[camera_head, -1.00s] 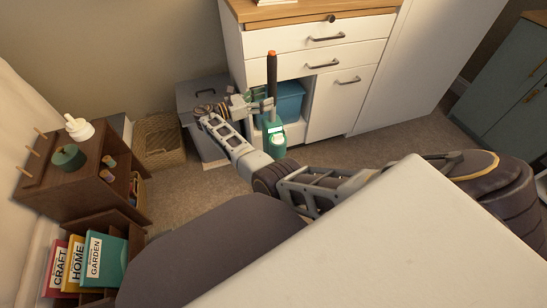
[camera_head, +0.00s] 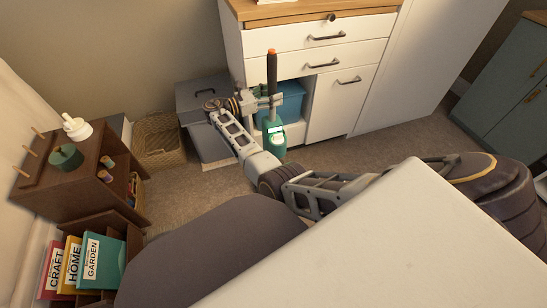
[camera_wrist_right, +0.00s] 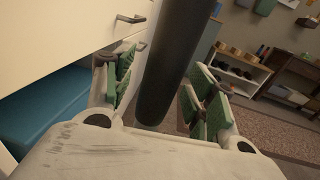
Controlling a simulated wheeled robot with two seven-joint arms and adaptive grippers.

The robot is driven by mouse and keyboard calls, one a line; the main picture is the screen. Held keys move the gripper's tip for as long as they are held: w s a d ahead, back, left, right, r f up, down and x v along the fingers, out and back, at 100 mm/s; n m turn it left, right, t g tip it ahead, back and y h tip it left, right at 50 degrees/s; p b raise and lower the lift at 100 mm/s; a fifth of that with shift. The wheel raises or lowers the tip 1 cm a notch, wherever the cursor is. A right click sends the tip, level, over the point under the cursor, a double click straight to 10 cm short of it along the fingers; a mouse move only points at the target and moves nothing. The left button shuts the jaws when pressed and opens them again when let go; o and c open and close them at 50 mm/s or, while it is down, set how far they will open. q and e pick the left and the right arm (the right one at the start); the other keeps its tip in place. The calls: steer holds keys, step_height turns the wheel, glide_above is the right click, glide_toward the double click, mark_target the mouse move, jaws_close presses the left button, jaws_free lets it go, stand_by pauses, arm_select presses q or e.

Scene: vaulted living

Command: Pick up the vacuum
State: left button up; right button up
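The vacuum (camera_head: 273,132) is a slim upright device with a green body, a small light panel and a long dark handle with an orange tip. It stands upright in front of the white cabinet. My right gripper (camera_head: 266,100) is at the handle, just above the green body. In the right wrist view, the dark handle (camera_wrist_right: 172,70) runs between the two green-padded fingers of the right gripper (camera_wrist_right: 160,98). The fingers are apart on either side of it, and no firm grip shows. My left gripper is not in view.
The white cabinet (camera_head: 285,45) with a blue bin (camera_head: 291,98) in its open bay stands close behind the vacuum. A grey box (camera_head: 203,95) and a wicker basket (camera_head: 158,140) are to the left. A brown shelf (camera_head: 90,185) stands further left. Carpet is free right of the vacuum.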

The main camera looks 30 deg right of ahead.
mark_target(272, 70)
steer(key=c, duration=1)
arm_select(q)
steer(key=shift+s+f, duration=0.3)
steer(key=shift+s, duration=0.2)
arm_select(e)
steer(key=shift+w+r, duration=0.1)
steer(key=shift+r, duration=0.05)
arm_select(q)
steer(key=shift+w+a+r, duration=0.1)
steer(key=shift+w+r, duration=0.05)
arm_select(e)
steer(key=shift+r, duration=0.2)
